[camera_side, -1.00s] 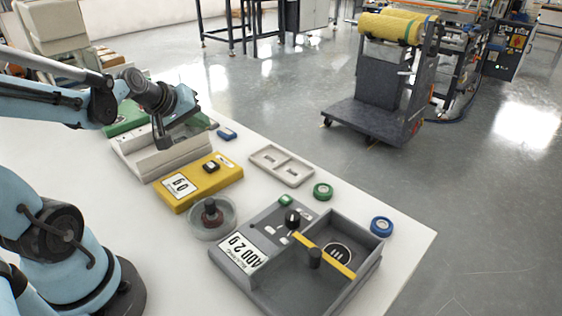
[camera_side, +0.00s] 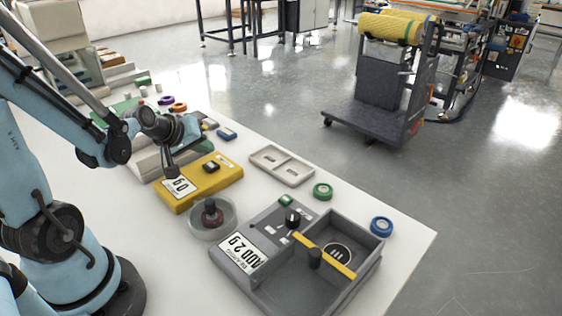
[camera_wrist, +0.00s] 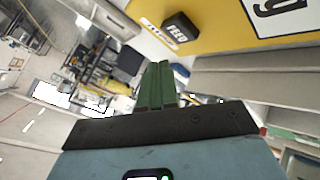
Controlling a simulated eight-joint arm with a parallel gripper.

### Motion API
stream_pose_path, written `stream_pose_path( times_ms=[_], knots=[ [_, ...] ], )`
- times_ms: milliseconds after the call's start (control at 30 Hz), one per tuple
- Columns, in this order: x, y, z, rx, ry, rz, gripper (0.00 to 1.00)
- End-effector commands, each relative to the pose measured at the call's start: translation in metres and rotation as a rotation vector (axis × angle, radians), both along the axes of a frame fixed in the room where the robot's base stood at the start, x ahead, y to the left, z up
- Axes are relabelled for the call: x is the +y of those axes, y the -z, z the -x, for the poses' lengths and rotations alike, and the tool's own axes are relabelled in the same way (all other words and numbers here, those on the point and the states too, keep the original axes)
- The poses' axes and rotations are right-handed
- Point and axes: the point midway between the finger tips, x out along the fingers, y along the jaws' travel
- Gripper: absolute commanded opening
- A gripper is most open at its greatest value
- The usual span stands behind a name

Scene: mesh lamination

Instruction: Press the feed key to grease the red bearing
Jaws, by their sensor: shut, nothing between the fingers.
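The yellow box (camera_side: 222,188) carries a white "0 g" display and the black feed key (camera_side: 211,166). In the wrist view the key, marked FEED (camera_wrist: 180,27), sits on the yellow face (camera_wrist: 215,18) beyond my fingertips. My gripper (camera_side: 172,170) is over the left back part of the yellow box, left of the key. In the wrist view my green fingers (camera_wrist: 157,68) are together and empty, apart from the key. I cannot make out a red bearing for certain; a dark reddish piece (camera_side: 211,212) stands in the clear round dish (camera_side: 226,232).
The grey station (camera_side: 262,273) reads "ADD 2 g" and has a yellow bar (camera_side: 325,257). A beige tray (camera_side: 281,166), a green ring (camera_side: 323,191) and a blue ring (camera_side: 381,227) lie on the white table. A light grey box (camera_side: 152,164) stands behind the yellow box.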

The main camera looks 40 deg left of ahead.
Motion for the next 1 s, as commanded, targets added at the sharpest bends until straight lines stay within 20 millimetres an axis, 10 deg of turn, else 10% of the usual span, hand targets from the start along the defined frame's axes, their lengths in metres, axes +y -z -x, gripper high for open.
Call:
stream_pose_path(
  times_ms=[1000],
  knots=[
    [0.000,0.018,0.001,0.000,0.000,0.000,0.00]
  ],
)
